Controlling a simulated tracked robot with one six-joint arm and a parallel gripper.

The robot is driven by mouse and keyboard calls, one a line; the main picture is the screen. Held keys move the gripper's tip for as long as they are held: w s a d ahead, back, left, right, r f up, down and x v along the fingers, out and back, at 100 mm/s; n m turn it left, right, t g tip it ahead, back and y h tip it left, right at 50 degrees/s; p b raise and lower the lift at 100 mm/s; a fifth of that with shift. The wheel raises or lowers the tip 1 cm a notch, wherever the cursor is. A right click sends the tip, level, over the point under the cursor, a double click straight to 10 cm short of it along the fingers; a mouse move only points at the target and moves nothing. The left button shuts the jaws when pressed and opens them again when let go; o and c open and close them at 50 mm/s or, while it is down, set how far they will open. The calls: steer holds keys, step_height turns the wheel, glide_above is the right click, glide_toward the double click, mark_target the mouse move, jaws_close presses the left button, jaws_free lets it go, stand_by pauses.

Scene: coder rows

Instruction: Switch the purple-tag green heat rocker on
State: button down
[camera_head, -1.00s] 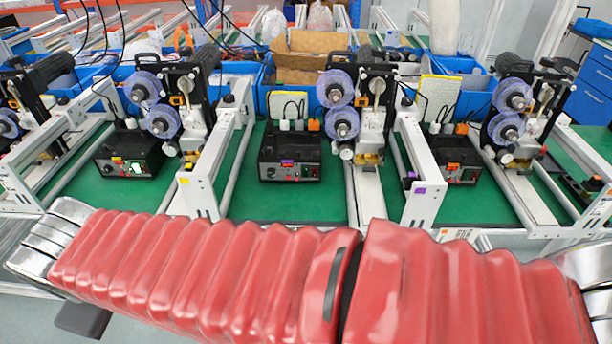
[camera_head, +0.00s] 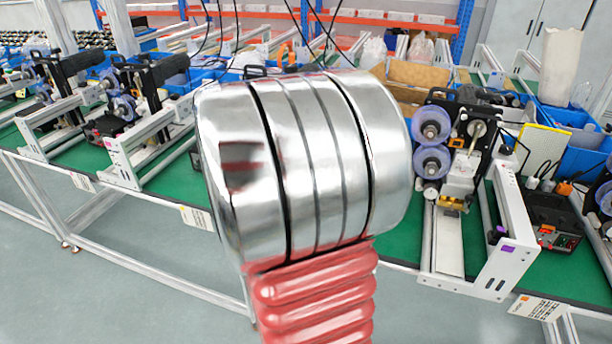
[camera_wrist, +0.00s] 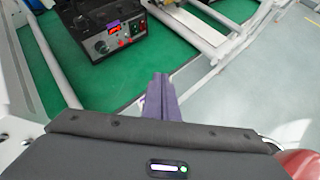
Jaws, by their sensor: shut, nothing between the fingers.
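In the wrist view, a black control box (camera_wrist: 100,28) stands on the green bench top at the upper left. Its front carries a purple tag (camera_wrist: 113,23), a small lit red display, a round knob (camera_wrist: 102,47) and small red details to the right of the knob. In the head view, my silver arm link covers the middle of the bench; the purple-tag box and gripper do not show.
A white frame (camera_head: 505,265) with a purple mark stands right of a spool unit (camera_head: 432,145) in the head view. Another black box (camera_head: 550,215) with an orange-red tag is farther right. White rails (camera_wrist: 205,40) run right of the box in the wrist view. Grey floor is open in front.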

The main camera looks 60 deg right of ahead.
steer(key=s+d+f+n, duration=0.2)
steer(key=d, duration=0.1)
steer(key=s+d+f+n+g+h, duration=0.1)
steer(key=s+d+f+n, duration=0.1)
steer(key=d+n, duration=0.1)
steer(key=s+d+f+n, duration=0.2)
steer(key=s+d, duration=0.1)
steer(key=d, duration=0.1)
steer(key=shift+d+f+g+h, duration=0.1)
steer(key=shift+f+g+h, duration=0.2)
steer(key=shift+h, duration=0.1)
steer(key=shift+w+d+f, duration=0.2)
steer(key=shift+w+d, duration=0.15)
steer(key=shift+d, duration=1.05)
steer(key=shift+w+d+f, duration=0.25)
steer(key=shift+w+d, duration=0.1)
steer(key=shift+d, duration=1.05)
steer(key=shift+w+d+f, duration=0.2)
steer(key=shift+w+d, duration=0.15)
steer(key=shift+d, duration=1.05)
steer(key=shift+d, duration=0.1)
steer(key=shift+d, duration=0.3)
steer(key=shift+w+d, duration=0.15)
steer(key=shift+d, duration=0.15)
steer(key=shift+a, duration=0.15)
steer(key=shift+a, duration=0.55)
